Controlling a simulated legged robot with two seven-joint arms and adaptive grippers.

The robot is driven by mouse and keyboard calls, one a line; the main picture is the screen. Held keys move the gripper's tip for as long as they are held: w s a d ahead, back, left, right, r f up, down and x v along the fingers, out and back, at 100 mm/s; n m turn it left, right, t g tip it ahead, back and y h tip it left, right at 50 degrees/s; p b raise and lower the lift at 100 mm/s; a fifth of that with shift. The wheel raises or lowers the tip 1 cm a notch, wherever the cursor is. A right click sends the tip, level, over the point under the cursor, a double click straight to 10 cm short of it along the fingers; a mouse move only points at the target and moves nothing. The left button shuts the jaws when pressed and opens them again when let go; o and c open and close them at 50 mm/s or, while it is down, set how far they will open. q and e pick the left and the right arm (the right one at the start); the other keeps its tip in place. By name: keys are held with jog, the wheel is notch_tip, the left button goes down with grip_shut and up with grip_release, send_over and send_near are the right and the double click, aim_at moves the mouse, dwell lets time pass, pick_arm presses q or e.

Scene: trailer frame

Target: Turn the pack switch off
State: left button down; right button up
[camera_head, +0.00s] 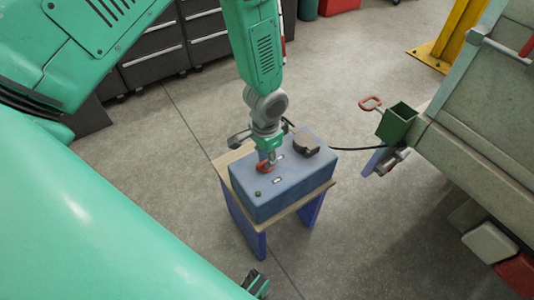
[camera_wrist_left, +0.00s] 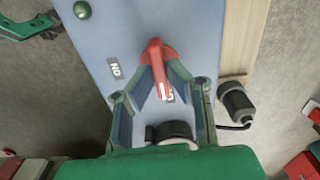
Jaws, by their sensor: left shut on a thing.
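The blue pack (camera_head: 285,185) sits on a small wooden-topped stand. Its red switch (camera_head: 264,168) is on the top face, mostly hidden by my left gripper (camera_head: 267,158). In the left wrist view, the red switch handle (camera_wrist_left: 157,65) lies between the two fingers of my left gripper (camera_wrist_left: 160,82), which is shut on it. The handle points toward the gripper's palm, near a partly covered label (camera_wrist_left: 168,96). Another label (camera_wrist_left: 115,68) lies left of the switch. What seems to be my right gripper (camera_head: 256,284) shows in part at the bottom edge; its jaws are unclear.
A dark plug (camera_head: 306,145) with a black cable sits at the pack's far side. The stand's wooden top (camera_head: 228,160) shows around the pack. A trailer frame (camera_head: 465,135) with a green socket (camera_head: 397,122) stands to the right. Dark drawer cabinets (camera_head: 155,55) stand behind.

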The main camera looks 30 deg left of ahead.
pick_arm(q)
jog(key=c, duration=1.5)
grip_release()
jog(key=shift+w, duration=0.1)
jog(key=shift+o, duration=0.2)
jog(key=shift+r, duration=0.15)
notch_tip(320, 180, up, 6)
jog(key=p, duration=0.5)
jog(key=shift+p, duration=0.4)
